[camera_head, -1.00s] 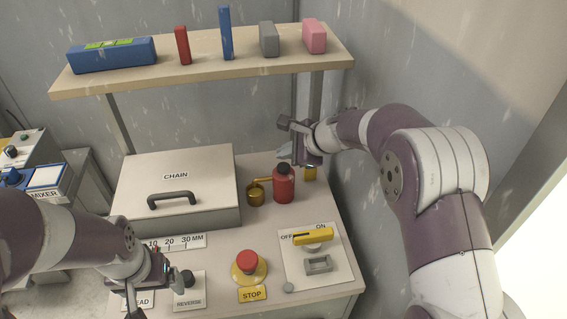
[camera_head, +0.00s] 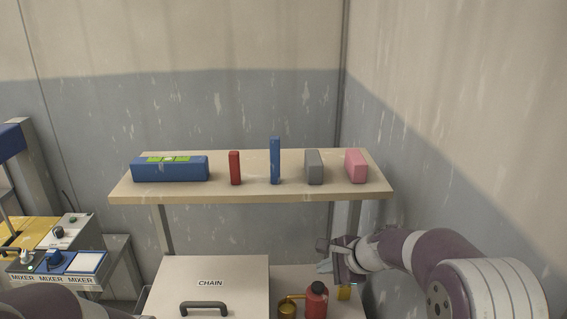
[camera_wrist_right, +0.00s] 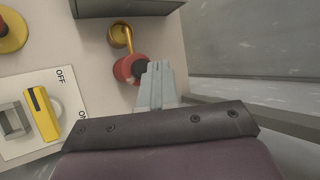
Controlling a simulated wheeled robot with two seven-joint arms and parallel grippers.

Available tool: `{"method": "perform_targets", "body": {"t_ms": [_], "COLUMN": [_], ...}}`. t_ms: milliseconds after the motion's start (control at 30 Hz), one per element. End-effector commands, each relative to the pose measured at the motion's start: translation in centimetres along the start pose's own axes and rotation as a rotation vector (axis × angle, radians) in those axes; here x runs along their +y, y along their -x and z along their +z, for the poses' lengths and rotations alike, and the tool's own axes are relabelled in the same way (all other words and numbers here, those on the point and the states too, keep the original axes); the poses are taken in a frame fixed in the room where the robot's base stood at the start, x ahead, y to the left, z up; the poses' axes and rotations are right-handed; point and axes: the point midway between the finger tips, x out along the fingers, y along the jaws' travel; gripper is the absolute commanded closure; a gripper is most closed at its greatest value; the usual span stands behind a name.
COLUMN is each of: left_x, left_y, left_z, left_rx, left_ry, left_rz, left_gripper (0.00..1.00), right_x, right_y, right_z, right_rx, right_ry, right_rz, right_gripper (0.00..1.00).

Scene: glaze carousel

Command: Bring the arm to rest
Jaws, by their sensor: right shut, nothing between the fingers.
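My right gripper (camera_head: 328,267) is shut and empty. In the head view it hangs above the right part of the bench, beside and above a red can (camera_head: 316,300). In the right wrist view its closed fingertips (camera_wrist_right: 158,72) point past the red can (camera_wrist_right: 127,69), which they partly overlap in the picture. My right arm comes in from the lower right. A part of my left arm shows at the lower left edge of the head view, but its gripper is out of the picture.
A shelf (camera_head: 250,197) above the bench carries a blue box (camera_head: 170,170) and several small blocks. The box marked CHAIN (camera_head: 211,270) stands left of the red can. A yellow switch handle (camera_wrist_right: 42,113) lies on a plate at the left in the wrist view. Mixer panels (camera_head: 52,279) stand at the far left.

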Motion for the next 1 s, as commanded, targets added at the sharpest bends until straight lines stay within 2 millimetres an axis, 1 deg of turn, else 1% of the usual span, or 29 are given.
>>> {"method": "perform_targets", "body": {"t_ms": [33, 67, 100, 167, 200, 267, 300, 400, 467, 500, 533, 600, 1000], "left_x": [0.0, 0.0, 0.0, 0.0, 0.0, 0.0, 0.0, 0.0, 0.0, 0.0, 0.0, 0.0, 0.0], "left_y": [0.0, 0.1, 0.5, 1.1, 1.5, 2.2, 2.7, 3.6, 4.0, 4.3, 4.5, 4.7, 4.4], "left_z": [0.0, 0.0, -0.1, -0.1, -0.2, -0.3, -0.3, -0.4, -0.5, -0.5, -0.5, -0.6, -0.5], "left_rx": [0.000, 0.000, 0.000, 0.000, 0.000, 0.000, 0.000, 0.000, 0.000, 0.000, 0.000, 0.000, 0.000], "left_ry": [0.000, 0.000, 0.000, 0.000, 0.000, 0.000, 0.000, 0.000, 0.000, 0.000, 0.000, 0.000, 0.000], "left_rz": [0.000, 0.000, 0.000, 0.000, 0.000, 0.000, 0.000, 0.000, 0.000, 0.000, 0.000, 0.000, 0.000], "left_gripper": [0.11, 0.11, 0.11, 0.11, 0.11, 0.11, 0.11, 0.11, 0.11, 0.11, 0.11, 0.11, 0.11], "right_x": [2.6, 4.4, 6.8, 10.1, 12.3, 15.2, 17.0, 20.1, 21.1, 21.4, 21.1, 20.6, 20.8], "right_y": [-0.1, 0.4, 1.4, 3.4, 4.9, 7.4, 9.0, 12.3, 13.6, 14.2, 14.5, 14.5, 14.2], "right_z": [-0.8, -1.2, -1.5, -1.8, -1.8, -1.7, -1.5, -0.9, -0.6, -0.2, 0.1, 0.2, 0.2], "right_rx": [0.032, 0.055, 0.077, 0.088, 0.082, 0.058, 0.033, -0.021, -0.038, -0.042, -0.038, -0.032, -0.033], "right_ry": [0.116, 0.225, 0.381, 0.620, 0.775, 0.994, 1.124, 1.353, 1.414, 1.434, 1.440, 1.447, 1.441], "right_rz": [0.071, 0.128, 0.210, 0.332, 0.411, 0.520, 0.583, 0.688, 0.720, 0.726, 0.720, 0.711, 0.711], "right_gripper": [1.00, 1.00, 1.00, 1.00, 1.00, 1.00, 1.00, 1.00, 1.00, 1.00, 1.00, 1.00, 1.00]}}
